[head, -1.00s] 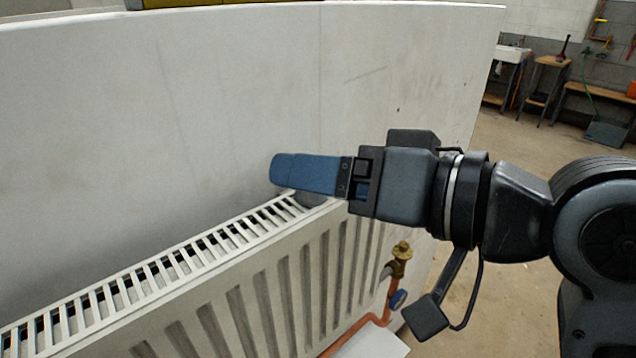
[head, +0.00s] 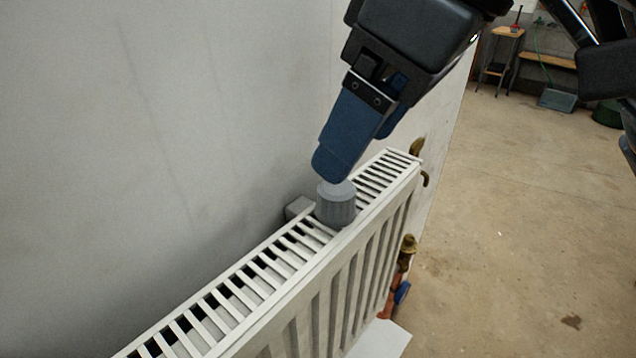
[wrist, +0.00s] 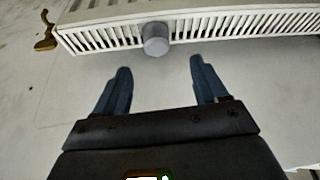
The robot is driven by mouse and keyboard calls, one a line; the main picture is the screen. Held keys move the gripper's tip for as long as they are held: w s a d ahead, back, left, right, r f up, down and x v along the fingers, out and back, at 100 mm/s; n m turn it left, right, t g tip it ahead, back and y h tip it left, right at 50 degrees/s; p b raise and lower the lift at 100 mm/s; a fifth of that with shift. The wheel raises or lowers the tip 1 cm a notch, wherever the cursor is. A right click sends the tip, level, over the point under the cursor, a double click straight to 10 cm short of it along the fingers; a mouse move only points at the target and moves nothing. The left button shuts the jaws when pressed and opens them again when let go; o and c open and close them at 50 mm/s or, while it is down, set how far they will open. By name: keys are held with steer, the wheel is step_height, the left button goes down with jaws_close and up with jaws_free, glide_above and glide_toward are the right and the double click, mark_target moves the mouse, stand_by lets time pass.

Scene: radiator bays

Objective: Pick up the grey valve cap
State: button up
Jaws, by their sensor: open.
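The grey valve cap (head: 336,204) stands upright on the slotted top grille of the white radiator (head: 262,270), near its far end. It also shows in the wrist view (wrist: 155,39), on the grille beyond my fingertips and between their lines. My gripper (head: 338,165) is above the cap in the head view, with its blue fingers pointing down and left. In the wrist view my gripper (wrist: 158,70) has its two fingers wide apart with nothing between them. In the head view the near finger hides most of the other one.
A pale wall (head: 160,120) rises close behind the radiator. A small grey block (head: 298,208) sits between grille and wall beside the cap. A brass valve (head: 407,250) with a blue handle is at the radiator's end.

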mark_target(336, 200)
steer(key=shift+d+p+x, duration=0.1)
steer(key=shift+p+x, duration=0.1)
steer(key=shift+x, duration=1.7)
steer(key=shift+d+p+x, duration=0.15)
steer(key=shift+p+x, duration=0.05)
steer(key=shift+x, duration=1.75)
steer(key=c, duration=1.2)
